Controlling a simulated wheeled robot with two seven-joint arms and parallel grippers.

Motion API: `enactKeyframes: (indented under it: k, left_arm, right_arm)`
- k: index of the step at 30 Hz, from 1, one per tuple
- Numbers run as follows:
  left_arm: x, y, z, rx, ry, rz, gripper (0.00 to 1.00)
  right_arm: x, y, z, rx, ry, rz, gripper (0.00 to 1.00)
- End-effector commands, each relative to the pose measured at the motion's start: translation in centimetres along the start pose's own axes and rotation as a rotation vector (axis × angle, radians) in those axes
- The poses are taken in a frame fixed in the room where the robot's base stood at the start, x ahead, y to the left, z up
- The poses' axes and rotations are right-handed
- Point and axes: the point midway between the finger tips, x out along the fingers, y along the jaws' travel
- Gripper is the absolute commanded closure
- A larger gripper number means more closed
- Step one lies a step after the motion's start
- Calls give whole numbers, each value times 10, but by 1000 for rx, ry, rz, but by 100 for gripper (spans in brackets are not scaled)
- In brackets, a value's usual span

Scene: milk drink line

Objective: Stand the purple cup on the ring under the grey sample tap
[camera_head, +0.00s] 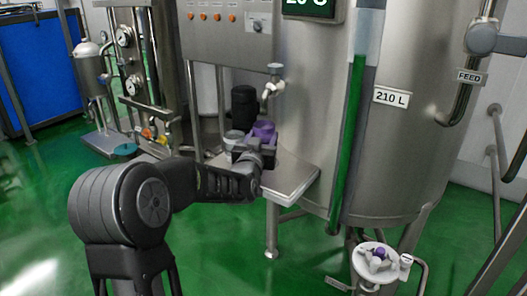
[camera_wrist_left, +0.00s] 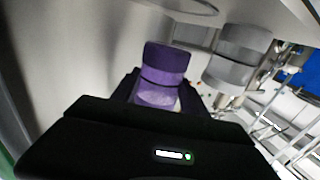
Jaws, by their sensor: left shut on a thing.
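The purple cup (camera_head: 264,130) is held in my left gripper (camera_head: 256,148), above the steel shelf in front of the tank. In the left wrist view the purple cup (camera_wrist_left: 165,66) stands out between the dark fingers of my left gripper (camera_wrist_left: 160,92), which is shut on it. The grey sample tap (camera_head: 273,82) is on the tank wall, above the cup in the picture. The ring under the tap cannot be made out in the head view; the cup and gripper cover that area. My right gripper is out of view.
The steel shelf (camera_head: 298,182) has bare room at its right front. A black cylinder (camera_head: 244,107) stands close behind my gripper, left of the tap. The large tank (camera_head: 425,130) with its green level gauge (camera_head: 352,130) bounds the right side.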

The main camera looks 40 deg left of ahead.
Motion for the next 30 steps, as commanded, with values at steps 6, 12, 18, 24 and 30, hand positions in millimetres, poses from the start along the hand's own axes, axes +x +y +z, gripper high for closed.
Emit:
enactKeyframes:
  k: [6,12,18,24,30]
  left_arm:
    - [0,0,38,1,-5,-1,93]
    - [3,1,44,0,-1,0,93]
    - [3,1,45,0,-1,0,93]
    - [3,1,46,0,-1,0,43]
    - [3,1,46,0,-1,0,26]
  right_arm:
    - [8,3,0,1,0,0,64]
    - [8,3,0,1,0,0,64]
    - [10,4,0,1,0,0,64]
    - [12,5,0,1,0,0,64]
    - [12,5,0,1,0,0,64]
